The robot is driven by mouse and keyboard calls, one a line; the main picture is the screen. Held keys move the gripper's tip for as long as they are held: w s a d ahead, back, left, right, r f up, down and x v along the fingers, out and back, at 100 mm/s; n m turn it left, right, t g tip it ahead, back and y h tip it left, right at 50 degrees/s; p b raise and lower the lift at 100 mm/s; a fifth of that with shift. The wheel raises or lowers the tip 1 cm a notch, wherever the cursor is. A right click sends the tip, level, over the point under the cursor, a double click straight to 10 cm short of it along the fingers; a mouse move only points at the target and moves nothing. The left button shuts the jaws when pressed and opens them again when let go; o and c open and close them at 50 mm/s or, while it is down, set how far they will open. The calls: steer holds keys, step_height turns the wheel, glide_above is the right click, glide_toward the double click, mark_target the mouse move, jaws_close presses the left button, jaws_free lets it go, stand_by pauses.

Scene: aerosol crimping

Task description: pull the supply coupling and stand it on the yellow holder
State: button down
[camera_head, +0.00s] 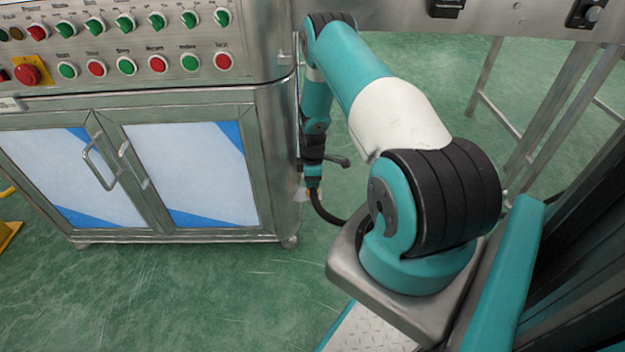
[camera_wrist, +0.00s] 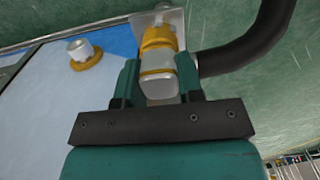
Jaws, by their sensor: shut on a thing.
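The supply coupling (camera_wrist: 158,68), a pale metal body with a yellow collar, sits between the two fingers of my gripper (camera_wrist: 157,82) in the wrist view. The fingers are shut on it. A black hose (camera_wrist: 250,45) runs off to the right from beside it. The coupling's far end meets a small metal plate (camera_wrist: 176,22); I cannot tell whether it is still joined there. In the head view my gripper (camera_head: 313,178) is low beside the cabinet's right side, and the coupling is mostly hidden. I cannot identify the yellow holder for sure.
A metal cabinet (camera_head: 262,160) with buttons stands left of my arm. A metal stub with a yellow ring (camera_wrist: 84,54) is left of the coupling. A yellow object (camera_head: 8,234) is cut off at the head view's left edge. Green floor (camera_head: 200,290) lies clear in front.

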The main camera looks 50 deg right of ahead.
steer(key=shift+f, duration=0.1)
steer(key=c, duration=0.7)
jaws_free()
step_height(320, 180, up, 17)
steer(key=p, duration=0.4)
steer(key=shift+r, duration=0.2)
steer(key=shift+s, duration=0.1)
